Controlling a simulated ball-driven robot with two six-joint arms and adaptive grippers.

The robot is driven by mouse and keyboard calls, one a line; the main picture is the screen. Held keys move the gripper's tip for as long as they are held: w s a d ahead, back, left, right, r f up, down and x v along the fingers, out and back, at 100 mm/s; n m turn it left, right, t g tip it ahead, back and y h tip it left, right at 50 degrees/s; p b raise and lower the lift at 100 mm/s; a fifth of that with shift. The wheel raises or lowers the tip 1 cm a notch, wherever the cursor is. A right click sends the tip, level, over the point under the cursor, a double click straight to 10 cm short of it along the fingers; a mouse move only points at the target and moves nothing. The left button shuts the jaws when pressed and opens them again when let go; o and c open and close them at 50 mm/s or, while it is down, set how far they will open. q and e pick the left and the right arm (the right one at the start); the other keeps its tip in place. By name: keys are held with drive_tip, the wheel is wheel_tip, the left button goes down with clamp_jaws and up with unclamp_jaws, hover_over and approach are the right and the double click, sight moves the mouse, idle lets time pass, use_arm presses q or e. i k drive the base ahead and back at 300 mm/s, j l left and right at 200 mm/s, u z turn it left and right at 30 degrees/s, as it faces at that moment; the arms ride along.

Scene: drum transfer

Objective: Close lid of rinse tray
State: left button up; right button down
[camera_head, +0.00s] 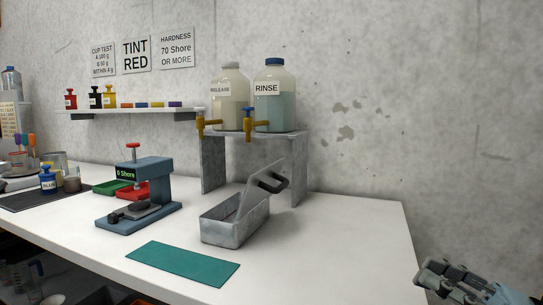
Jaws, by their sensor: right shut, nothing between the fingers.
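The rinse tray (224,232) is a grey metal box on the white table, below the bottle stand. Its lid (259,199) is raised and tilted up, with a black handle (271,182) near its upper edge. The inside of the tray is partly hidden behind its front wall. My right gripper (428,277) is at the lower right, past the table's right edge, shut and empty. It is well apart from the tray and lid. My left gripper is not in view.
Behind the tray a stand (297,160) carries the RELEASE bottle (229,110) and the RINSE bottle (275,106). A blue hardness tester (148,190) stands to the left. A teal mat (184,264) lies in front. The table (340,240) is clear right of the tray.

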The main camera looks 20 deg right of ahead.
sight(260, 186)
drive_tip(key=i, duration=1)
